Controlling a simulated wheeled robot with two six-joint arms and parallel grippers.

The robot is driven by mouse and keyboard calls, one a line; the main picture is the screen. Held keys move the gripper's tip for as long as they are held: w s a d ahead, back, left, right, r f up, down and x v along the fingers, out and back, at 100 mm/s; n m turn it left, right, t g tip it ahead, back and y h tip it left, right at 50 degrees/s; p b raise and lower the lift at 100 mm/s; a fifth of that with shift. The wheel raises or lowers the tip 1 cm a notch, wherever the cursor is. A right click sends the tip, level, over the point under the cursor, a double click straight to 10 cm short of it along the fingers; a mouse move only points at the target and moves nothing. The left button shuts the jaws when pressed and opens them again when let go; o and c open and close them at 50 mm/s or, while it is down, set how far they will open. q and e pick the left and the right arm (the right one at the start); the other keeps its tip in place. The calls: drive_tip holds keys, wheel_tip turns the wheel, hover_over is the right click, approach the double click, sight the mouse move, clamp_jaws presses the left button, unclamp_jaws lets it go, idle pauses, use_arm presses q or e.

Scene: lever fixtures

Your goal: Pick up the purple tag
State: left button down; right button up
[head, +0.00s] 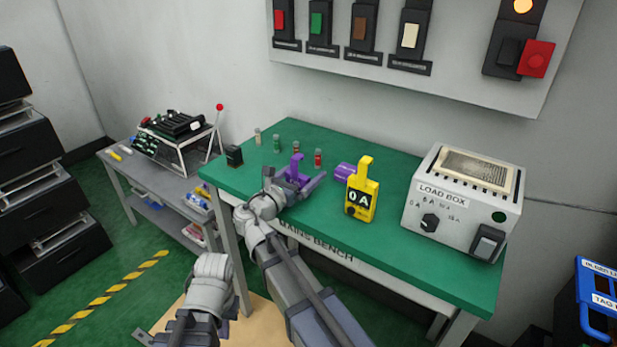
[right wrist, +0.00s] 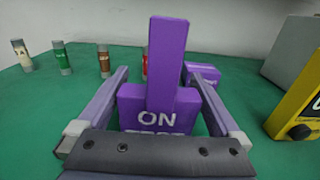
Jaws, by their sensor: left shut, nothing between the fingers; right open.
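A purple tag (head: 293,174) with a tall upright stem and white "ON" lettering stands on the green bench. It fills the middle of the right wrist view (right wrist: 167,75), its lower edge hidden by my gripper. My right gripper (head: 296,178) is open, with one finger on each side of the tag; in the right wrist view its fingers (right wrist: 167,75) show gaps to the tag. My left gripper (head: 186,335) is low at the bottom edge of the head view, shut and empty, its fingertips not clearly visible.
A load box (head: 465,205) stands at the bench's right end. Several small cylinders (head: 276,141) stand at the back. A grey side table (head: 150,180) is at left.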

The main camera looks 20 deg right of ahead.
drive_tip(key=shift+w+d, duration=0.35)
drive_tip(key=shift+d, duration=0.1)
drive_tip(key=shift+s+a, duration=0.1)
drive_tip(key=shift+a, duration=0.15)
drive_tip(key=shift+c, duration=0.4)
drive_tip(key=shift+d, duration=0.1)
drive_tip(key=c, duration=0.3)
use_arm(q)
drive_tip(key=shift+w+d, duration=0.15)
drive_tip(key=shift+d, duration=0.2)
use_arm(e)
drive_tip(key=c, duration=0.7)
